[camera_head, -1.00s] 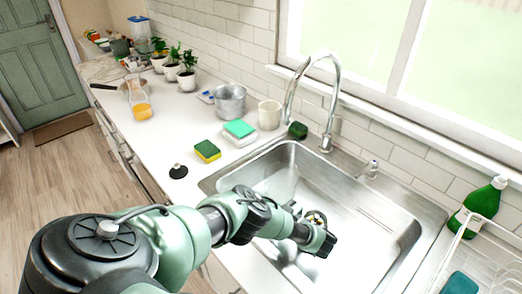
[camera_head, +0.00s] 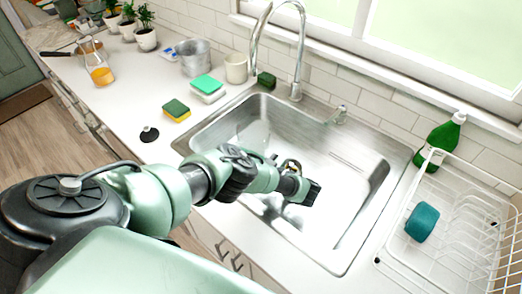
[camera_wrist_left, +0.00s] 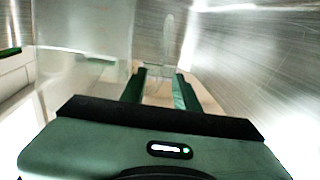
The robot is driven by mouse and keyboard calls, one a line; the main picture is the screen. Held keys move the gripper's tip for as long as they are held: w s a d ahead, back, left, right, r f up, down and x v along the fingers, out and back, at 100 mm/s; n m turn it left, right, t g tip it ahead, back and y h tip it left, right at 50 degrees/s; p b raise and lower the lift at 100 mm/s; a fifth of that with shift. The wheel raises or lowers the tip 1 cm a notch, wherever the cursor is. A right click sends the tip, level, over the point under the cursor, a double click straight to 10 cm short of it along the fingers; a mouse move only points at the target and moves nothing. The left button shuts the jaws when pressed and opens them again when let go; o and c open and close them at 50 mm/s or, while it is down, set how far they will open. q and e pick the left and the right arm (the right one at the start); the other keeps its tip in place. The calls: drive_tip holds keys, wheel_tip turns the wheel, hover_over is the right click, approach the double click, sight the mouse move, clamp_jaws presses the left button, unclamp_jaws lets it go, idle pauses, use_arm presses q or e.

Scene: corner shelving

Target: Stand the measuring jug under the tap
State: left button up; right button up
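My left gripper (camera_head: 304,191) reaches over the sink basin (camera_head: 350,215), low inside its outline. In the left wrist view its two fingers (camera_wrist_left: 162,90) stand apart, with a pale gap between them. No firm hold on anything can be made out. A faint, clear shape, possibly the measuring jug (camera_head: 256,134), shows in the sink behind my forearm; its outline is hard to tell. A see-through shape also fills the upper left of the wrist view. The tall chrome tap (camera_head: 299,50) arches at the sink's back edge. My right gripper is out of view.
A white dish rack (camera_head: 460,225) with a teal item (camera_head: 421,222) and a green bottle (camera_head: 440,142) stand right of the sink. Sponges (camera_head: 176,111), a beige cup (camera_head: 236,68) and a metal pot (camera_head: 194,58) are on the left counter. A dark green item (camera_head: 266,80) sits near the tap.

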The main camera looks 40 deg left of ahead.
use_arm(q)
drive_tip(key=d, duration=0.9)
drive_tip(key=shift+w, duration=0.15)
drive_tip(key=shift+d, duration=0.1)
